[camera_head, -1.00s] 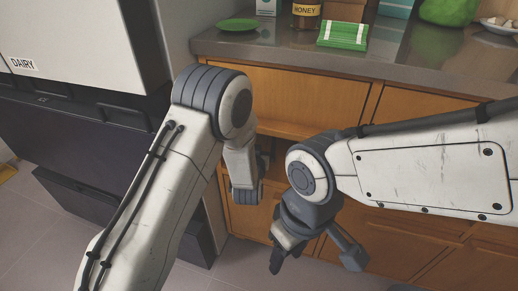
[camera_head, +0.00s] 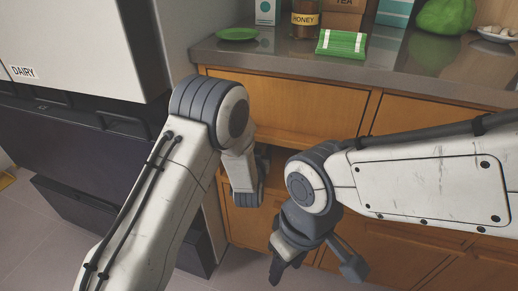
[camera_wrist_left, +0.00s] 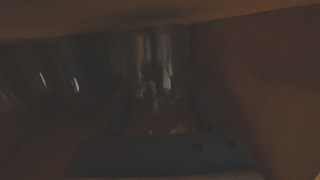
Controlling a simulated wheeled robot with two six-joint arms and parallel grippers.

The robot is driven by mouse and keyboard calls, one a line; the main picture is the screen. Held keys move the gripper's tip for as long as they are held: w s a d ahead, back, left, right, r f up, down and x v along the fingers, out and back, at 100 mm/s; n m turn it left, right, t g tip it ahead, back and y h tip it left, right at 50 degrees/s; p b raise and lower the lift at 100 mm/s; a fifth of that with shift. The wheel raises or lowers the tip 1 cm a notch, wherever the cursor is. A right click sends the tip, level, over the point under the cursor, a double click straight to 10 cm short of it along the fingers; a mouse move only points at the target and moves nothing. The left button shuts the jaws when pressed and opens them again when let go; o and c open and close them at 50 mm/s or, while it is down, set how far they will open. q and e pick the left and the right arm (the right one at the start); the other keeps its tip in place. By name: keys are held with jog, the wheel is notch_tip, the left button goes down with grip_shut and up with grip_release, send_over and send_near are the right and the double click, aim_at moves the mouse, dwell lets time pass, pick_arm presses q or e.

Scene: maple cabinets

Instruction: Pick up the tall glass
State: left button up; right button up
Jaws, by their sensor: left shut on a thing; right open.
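The left wrist view is very dark. A tall, clear, shiny upright shape that looks like the tall glass (camera_wrist_left: 155,65) stands between the fingers of my left gripper (camera_wrist_left: 158,112). The gripper is shut on it; the glass's lower part is hard to make out. In the head view my left arm reaches into a dark opening in the maple cabinet, and its fingers and the glass are hidden there. My right gripper (camera_head: 314,268) is open and empty, pointing down in front of the cabinet doors.
Other glassy shapes (camera_wrist_left: 45,80) stand left of the held one, below a board (camera_wrist_left: 80,20). A dairy-labelled unit (camera_head: 75,50) stands left. Floor is free below.

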pick_arm(q)
jog(key=shift+r, duration=0.55)
notch_tip(320, 180, up, 2)
jog(key=shift+r+p, duration=0.15)
jog(key=shift+p, duration=0.6)
jog(key=f+p+v, duration=0.1)
jog(key=p+v, duration=0.2)
jog(key=v, duration=0.6)
jog(key=f+p+v, duration=0.2)
jog(key=p+v, duration=0.2)
jog(key=v, duration=0.4)
jog(key=shift+s, duration=0.65)
